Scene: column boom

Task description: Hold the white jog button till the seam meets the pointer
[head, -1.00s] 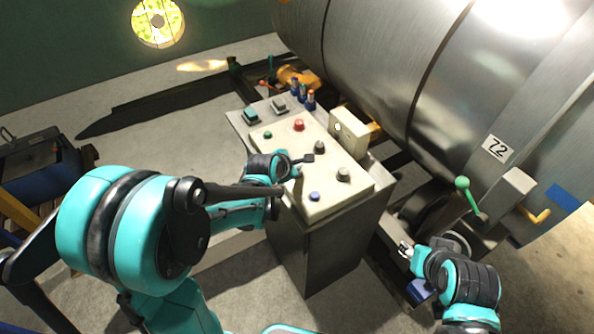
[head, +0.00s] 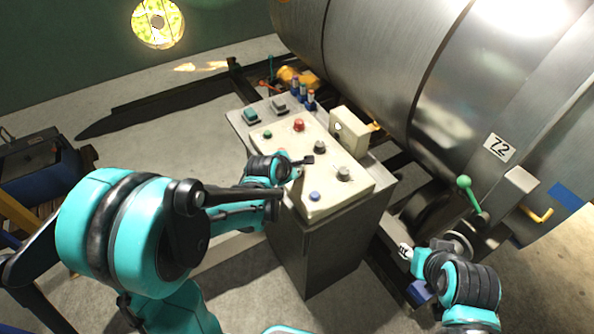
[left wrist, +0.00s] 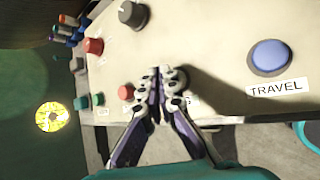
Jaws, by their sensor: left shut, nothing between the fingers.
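My left gripper (head: 303,161) is shut and empty, its tips low over the control panel (head: 330,204). In the left wrist view its closed fingertips (left wrist: 162,74) are over the panel between a small red button (left wrist: 126,92) and the blue button (left wrist: 270,56) labelled TRAVEL. I cannot make out a white jog button; the fingers cover part of the panel and a label. Whether the tips touch anything is unclear. The large steel drum (head: 390,70) has dark seam lines around it. I cannot make out the pointer. My right gripper (head: 405,251) is beside the console, its jaws too small to judge.
The panel also holds a red button (head: 299,125), a green button (head: 267,134), a black knob (head: 319,147) and a grey knob (head: 343,173). A pale box (head: 352,133) stands at its back edge. A green-knobbed lever (head: 465,183) and yellow handle (head: 540,215) are near the drum.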

